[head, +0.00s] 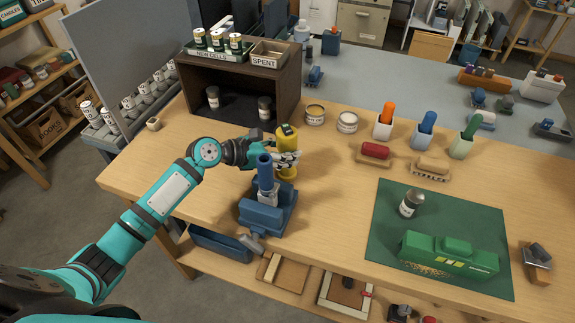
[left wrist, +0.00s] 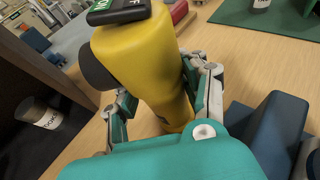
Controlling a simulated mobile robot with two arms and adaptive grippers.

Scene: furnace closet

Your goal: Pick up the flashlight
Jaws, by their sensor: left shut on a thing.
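The yellow flashlight (head: 287,148) stands upright on the wooden workbench, with a dark and green part on its top. My left gripper (head: 287,160) is closed around its body from the left. In the left wrist view the flashlight (left wrist: 150,65) sits between the two fingers of the left gripper (left wrist: 160,105), which touch its sides. Whether its lower end rests on the bench or is just above it, I cannot tell. My right gripper is not in view.
A blue vise (head: 267,208) stands just in front of the left gripper. A dark open cabinet (head: 240,88) with jars is behind it. Two round tins (head: 347,122) stand to the right. A green mat (head: 385,232) carries a jar and a green block-shaped object.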

